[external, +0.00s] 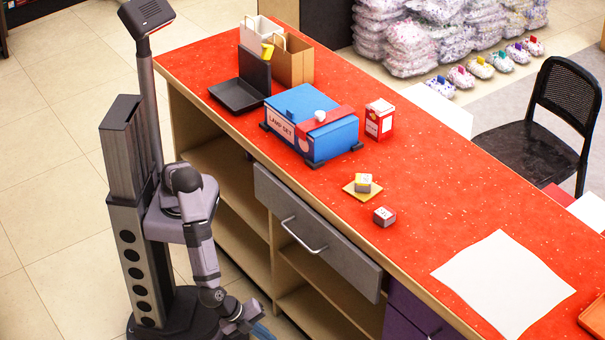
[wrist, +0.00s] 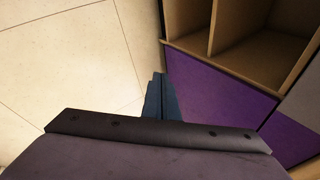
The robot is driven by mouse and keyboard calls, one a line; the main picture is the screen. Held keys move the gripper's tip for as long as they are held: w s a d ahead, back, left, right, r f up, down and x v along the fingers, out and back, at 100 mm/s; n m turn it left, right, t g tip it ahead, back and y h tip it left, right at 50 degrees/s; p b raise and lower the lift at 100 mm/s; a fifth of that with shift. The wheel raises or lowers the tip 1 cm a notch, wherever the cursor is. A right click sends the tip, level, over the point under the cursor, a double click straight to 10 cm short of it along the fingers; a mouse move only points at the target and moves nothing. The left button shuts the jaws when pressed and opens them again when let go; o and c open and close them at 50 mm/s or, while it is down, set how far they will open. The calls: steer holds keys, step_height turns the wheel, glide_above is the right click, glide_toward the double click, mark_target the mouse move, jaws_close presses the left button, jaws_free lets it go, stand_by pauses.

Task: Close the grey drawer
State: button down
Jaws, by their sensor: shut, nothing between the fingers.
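The grey drawer (external: 315,230) is in the front of the red-topped counter in the external view, with a silver bar handle (external: 302,236) on its face. Its front panel seems to stand slightly out from the counter; how far is hard to tell. My gripper (external: 262,331) is low at the bottom edge of that view, below and left of the drawer and apart from it. In the wrist view its dark blue fingers (wrist: 157,97) are together with nothing between them.
Open wooden shelves (external: 225,205) lie beside and below the drawer. A purple panel (external: 418,317) is to its right; purple also shows in the wrist view (wrist: 215,95). A blue lamp-set box (external: 310,120) and small boxes stand on the counter. Pale floor is clear at left.

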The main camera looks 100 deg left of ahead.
step_height(320, 180, down, 2)
steer(key=w+t+y, duration=0.1)
steer(key=t, duration=0.1)
steer(key=n+t+y, duration=0.4)
steer(key=y, duration=0.6)
glide_toward(337, 254)
steer(key=b+x, duration=0.1)
steer(key=x, duration=0.5)
steer(key=shift+w+a+f, duration=0.1)
steer(key=shift+a+f, duration=0.05)
steer(key=shift+a, duration=0.1)
steer(key=x, duration=0.4)
steer(key=shift+w+a, duration=0.2)
steer(key=shift+w, duration=0.05)
